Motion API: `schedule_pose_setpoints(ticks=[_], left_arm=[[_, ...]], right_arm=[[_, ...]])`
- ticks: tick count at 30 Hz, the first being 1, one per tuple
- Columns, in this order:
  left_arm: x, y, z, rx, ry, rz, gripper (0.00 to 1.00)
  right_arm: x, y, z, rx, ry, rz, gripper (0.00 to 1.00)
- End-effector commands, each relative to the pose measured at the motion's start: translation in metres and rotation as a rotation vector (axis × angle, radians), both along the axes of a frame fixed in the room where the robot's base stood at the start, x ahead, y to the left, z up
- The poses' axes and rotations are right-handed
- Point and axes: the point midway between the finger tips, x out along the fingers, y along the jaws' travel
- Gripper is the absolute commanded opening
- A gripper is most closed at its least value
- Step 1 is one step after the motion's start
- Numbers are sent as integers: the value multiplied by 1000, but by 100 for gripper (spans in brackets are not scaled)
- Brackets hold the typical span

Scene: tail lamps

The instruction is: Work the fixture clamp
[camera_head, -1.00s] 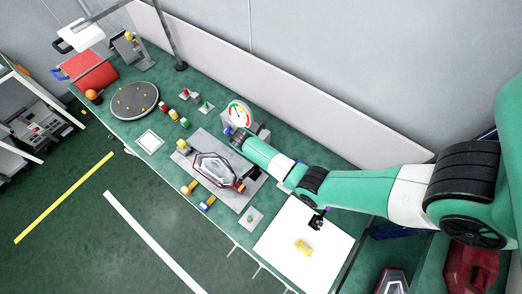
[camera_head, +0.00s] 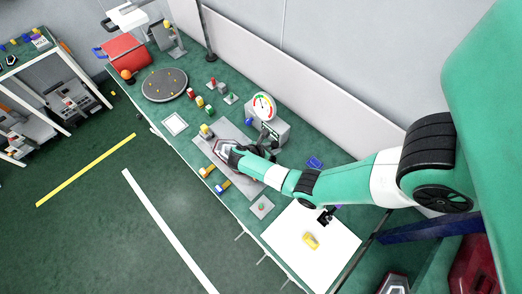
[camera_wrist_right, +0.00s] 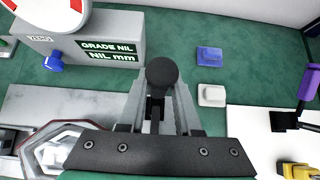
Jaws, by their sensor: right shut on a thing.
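The fixture (camera_head: 246,182) is a grey plate on the green bench with a red-rimmed lamp (camera_head: 222,147) in it, partly hidden by my right arm. In the right wrist view, the lamp's clear and red edge (camera_wrist_right: 62,146) shows at lower left. The clamp handle (camera_wrist_right: 162,72) has a black ball knob on a dark stem. My right gripper (camera_wrist_right: 157,108) is shut on it, one grey finger on each side, with the knob standing above the fingers. In the head view my right gripper (camera_head: 265,149) is small and partly hidden by the wrist. My left gripper is not in view.
A grey gauge box (camera_wrist_right: 80,38) with a sign and blue knob stands close behind the gripper. A blue block (camera_wrist_right: 209,56) and a white block (camera_wrist_right: 211,95) lie to the right. A white mat (camera_head: 290,240) holds a yellow part (camera_head: 310,240). Yellow and blue-handled tools lie along the front edge.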

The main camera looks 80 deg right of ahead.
Motion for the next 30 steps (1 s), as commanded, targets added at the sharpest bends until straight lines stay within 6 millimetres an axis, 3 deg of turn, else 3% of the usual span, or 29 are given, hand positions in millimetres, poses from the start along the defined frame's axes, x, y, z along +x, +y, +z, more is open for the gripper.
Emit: schedule_pose_setpoints(ticks=[9, 10, 14, 24, 30], left_arm=[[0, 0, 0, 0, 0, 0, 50], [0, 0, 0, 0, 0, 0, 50], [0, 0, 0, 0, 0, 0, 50], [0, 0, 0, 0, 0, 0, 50], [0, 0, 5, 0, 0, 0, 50]], right_arm=[[-1, 0, 0, -4, 3, -3, 0], [-1, 0, 0, -4, 3, -3, 38], [-1, 0, 0, -5, 2, -2, 61], [1, 1, 2, -4, 1, -1, 62], [15, 20, 24, -5, -2, 2, 62]])
